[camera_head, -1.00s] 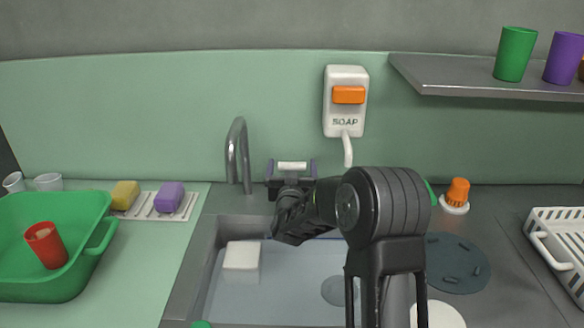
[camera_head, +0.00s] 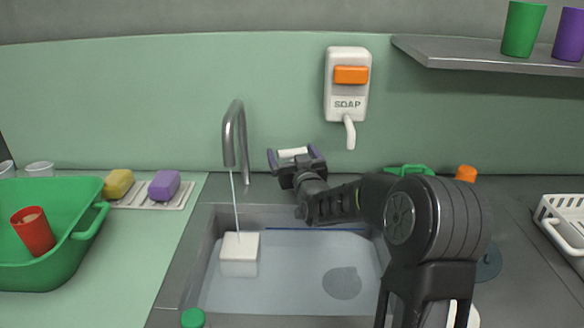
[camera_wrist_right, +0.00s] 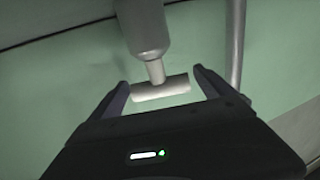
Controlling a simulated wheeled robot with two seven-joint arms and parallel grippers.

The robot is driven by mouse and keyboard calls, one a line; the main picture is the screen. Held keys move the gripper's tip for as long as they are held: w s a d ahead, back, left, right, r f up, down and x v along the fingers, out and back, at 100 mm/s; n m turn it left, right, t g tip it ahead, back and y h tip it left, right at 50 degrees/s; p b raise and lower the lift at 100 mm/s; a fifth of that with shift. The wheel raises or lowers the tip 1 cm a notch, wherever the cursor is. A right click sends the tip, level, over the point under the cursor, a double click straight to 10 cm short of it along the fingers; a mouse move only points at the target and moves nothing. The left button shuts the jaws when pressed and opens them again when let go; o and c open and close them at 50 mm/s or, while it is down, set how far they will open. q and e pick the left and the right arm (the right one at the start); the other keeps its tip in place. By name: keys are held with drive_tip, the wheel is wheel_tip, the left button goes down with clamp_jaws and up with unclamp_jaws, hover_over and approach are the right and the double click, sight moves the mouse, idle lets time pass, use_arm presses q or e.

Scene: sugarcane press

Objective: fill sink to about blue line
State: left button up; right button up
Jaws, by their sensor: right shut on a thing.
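The sink (camera_head: 190,262) holds greyish clear water (camera_head: 300,285). A thin blue line (camera_head: 315,229) shows on its back wall, just above the water's far edge. The metal faucet (camera_head: 241,150) pours a thin stream (camera_head: 235,205) into the sink, near a white block (camera_head: 240,247). My right gripper (camera_head: 296,156) is shut on the white tap handle (camera_head: 292,152), behind the sink. In the right wrist view the handle bar (camera_wrist_right: 162,88) spans between the two fingertips. My right arm hides the sink's right side. My left gripper is out of view.
A green tub (camera_head: 55,270) with a red cup (camera_head: 34,231) stands left. Yellow (camera_head: 118,183) and purple (camera_head: 164,185) sponges lie on a rack. A soap dispenser (camera_head: 347,90) hangs above the handle. A white rack (camera_head: 560,235) stands right.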

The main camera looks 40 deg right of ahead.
drive_tip(key=shift+d+f+n+t+y+b, duration=0.15)
drive_tip(key=shift+f+n+t+y+b, duration=0.2)
drive_tip(key=shift+n+y+b, duration=0.45)
drive_tip(key=shift+r+y+b, duration=0.15)
drive_tip(key=shift+y+b, duration=0.2)
drive_tip(key=shift+y, duration=0.25)
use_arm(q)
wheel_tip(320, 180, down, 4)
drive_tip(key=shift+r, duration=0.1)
use_arm(e)
drive_tip(key=shift+r+n+t+y, duration=0.2)
drive_tip(key=shift+n+t+y, duration=0.05)
drive_tip(key=shift+n+y, duration=0.4)
drive_tip(key=shift+y, duration=0.25)
drive_tip(key=o, duration=1.1)
drive_tip(key=shift+c, duration=0.2)
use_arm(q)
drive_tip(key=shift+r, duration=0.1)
use_arm(e)
drive_tip(key=shift+s+a, duration=0.2)
drive_tip(key=shift+s, duration=1.1)
drive_tip(key=shift+s+a, duration=0.2)
drive_tip(key=shift+s, duration=1.1)
drive_tip(key=shift+s+a, duration=0.2)
drive_tip(key=shift+s, duration=1.1)
